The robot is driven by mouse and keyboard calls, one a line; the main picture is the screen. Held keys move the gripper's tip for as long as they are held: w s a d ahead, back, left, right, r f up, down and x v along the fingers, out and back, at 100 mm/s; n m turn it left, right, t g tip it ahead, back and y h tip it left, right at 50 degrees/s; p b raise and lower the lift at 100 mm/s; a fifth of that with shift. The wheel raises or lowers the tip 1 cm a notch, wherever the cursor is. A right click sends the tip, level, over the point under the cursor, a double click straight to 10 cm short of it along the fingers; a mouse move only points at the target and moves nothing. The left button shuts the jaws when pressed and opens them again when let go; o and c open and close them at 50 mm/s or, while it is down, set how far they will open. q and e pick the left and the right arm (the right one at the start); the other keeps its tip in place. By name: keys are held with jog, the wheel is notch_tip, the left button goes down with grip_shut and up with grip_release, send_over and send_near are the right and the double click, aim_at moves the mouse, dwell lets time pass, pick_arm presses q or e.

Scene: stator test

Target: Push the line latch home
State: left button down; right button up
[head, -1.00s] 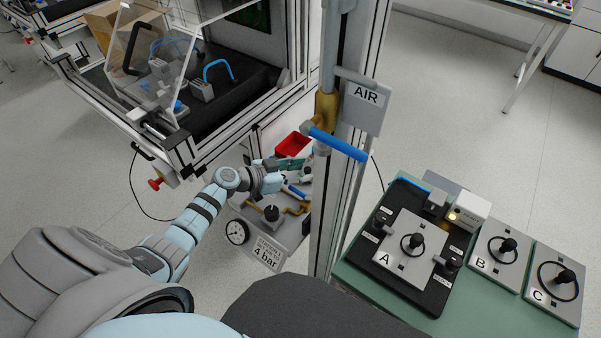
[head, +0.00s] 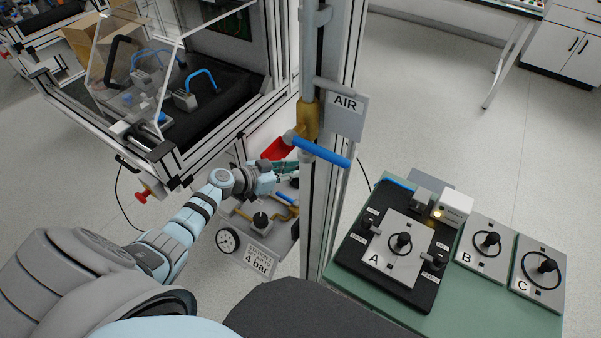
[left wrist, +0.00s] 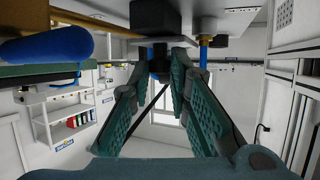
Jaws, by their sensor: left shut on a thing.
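The gripper is shut on this part. I cannot tell surely whether it is the line latch, as the fingers hide much of it. The panel carries a black knob (head: 260,219) and a blue lever (head: 285,199). My right gripper is not in view.
The upright post carries a blue valve handle (head: 322,151) and the AIR sign (head: 345,115). A clear-doored machine frame (head: 168,148) is at upper left. A green table (head: 470,310) holds fixtures A, B and C.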

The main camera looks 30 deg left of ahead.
pick_arm(q)
jog(key=c, duration=1.5)
grip_release()
jog(key=v, duration=1.2)
jog(key=shift+f, duration=0.1)
